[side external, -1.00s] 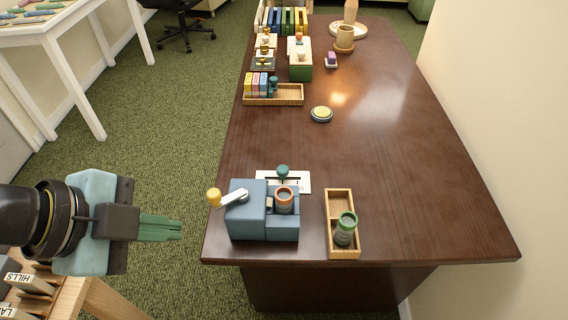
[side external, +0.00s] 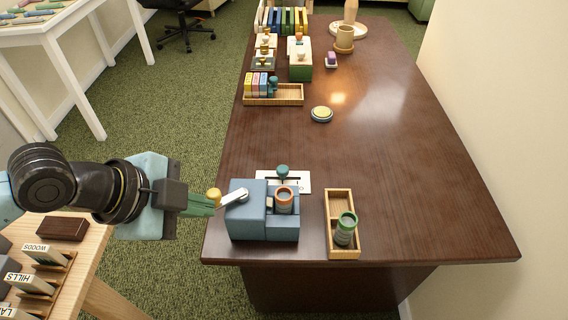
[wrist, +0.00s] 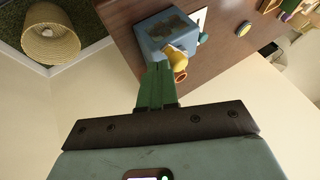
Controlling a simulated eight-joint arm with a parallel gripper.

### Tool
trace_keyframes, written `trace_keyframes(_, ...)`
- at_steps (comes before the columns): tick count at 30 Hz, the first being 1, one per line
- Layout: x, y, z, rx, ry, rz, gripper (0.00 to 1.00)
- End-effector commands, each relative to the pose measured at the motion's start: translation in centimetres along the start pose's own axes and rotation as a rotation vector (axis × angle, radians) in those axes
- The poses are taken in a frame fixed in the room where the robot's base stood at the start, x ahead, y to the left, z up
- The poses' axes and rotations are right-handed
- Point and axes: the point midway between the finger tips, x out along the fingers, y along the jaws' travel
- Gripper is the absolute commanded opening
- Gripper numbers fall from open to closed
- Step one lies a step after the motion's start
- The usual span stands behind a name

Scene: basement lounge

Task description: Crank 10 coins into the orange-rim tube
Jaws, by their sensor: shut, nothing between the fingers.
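The blue coin machine (side external: 250,215) sits near the table's front edge. Its crank (side external: 236,197) is a silver arm with a yellow knob (side external: 214,195), which points left. The orange-rim tube (side external: 284,199) stands upright in the machine's right part. My gripper (side external: 212,205), with green fingers, is shut and empty. Its fingertips are right at the yellow knob in the side view; I cannot tell whether they touch it. In the wrist view, the knob (wrist: 179,66) shows just right of the fingertips (wrist: 158,66), in front of the blue machine (wrist: 165,32).
A wooden tray (side external: 331,205) with a green-rim tube (side external: 345,228) stands right of the machine. A white plate with a teal-knobbed lever (side external: 283,172) lies behind it. A round yellow-topped button (side external: 321,113) is farther back.

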Motion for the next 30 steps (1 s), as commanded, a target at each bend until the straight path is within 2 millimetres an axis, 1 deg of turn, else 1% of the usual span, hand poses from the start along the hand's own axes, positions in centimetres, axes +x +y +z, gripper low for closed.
trace_keyframes(11,-0.03,-0.10,0.13,0.009,0.006,0.006,0.00)
trace_keyframes(30,-0.06,-0.67,0.76,0.094,0.051,0.052,0.00)
